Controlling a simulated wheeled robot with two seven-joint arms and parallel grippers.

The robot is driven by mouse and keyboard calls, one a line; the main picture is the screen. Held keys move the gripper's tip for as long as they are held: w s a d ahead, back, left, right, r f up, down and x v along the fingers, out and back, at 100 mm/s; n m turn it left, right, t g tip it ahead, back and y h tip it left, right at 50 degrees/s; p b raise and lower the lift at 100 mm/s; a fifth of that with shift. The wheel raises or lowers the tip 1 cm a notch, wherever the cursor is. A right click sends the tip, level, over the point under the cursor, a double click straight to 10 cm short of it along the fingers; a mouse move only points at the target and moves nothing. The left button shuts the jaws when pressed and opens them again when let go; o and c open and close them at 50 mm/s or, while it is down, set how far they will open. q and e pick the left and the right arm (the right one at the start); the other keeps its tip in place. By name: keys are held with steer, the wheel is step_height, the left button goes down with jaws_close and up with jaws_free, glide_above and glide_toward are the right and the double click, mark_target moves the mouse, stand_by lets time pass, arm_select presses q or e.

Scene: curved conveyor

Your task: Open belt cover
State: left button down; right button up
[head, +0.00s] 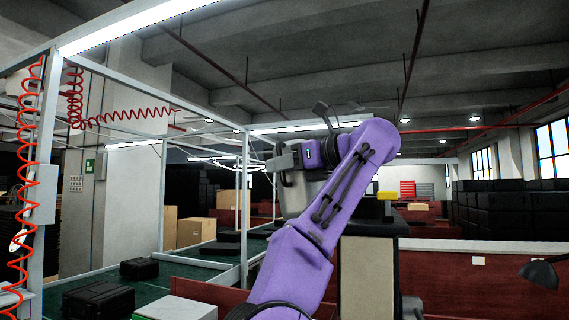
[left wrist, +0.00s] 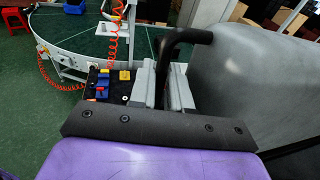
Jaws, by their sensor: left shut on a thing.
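The belt cover is a large grey curved panel (left wrist: 255,75) filling the right of the left wrist view. A black bent handle (left wrist: 188,35) sticks out from its side. My left gripper (left wrist: 164,88) is shut on this handle, whose lower part is between the fingers. In the head view my purple left arm rises through the middle, and the left gripper (head: 280,167) is at its raised end. Part of the grey cover (head: 296,198) shows below and behind it; the arm hides the rest. My right gripper is in neither view.
A green curved conveyor (left wrist: 75,42) lies beyond the gripper in the left wrist view. In the head view, a grey frame post (head: 245,205) stands left of the arm, and black crates (head: 98,300) lie on the green surface. A dark red partition (head: 480,285) stands at right.

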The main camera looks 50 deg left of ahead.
arm_select(q)
steer(key=shift+r, duration=0.1)
steer(key=c, duration=1.3)
jaws_free()
steer(key=shift+d, duration=0.2)
steer(key=p+v, duration=0.4)
steer(key=v, duration=0.6)
steer(key=shift+w+d, duration=0.1)
steer(key=shift+d, duration=0.15)
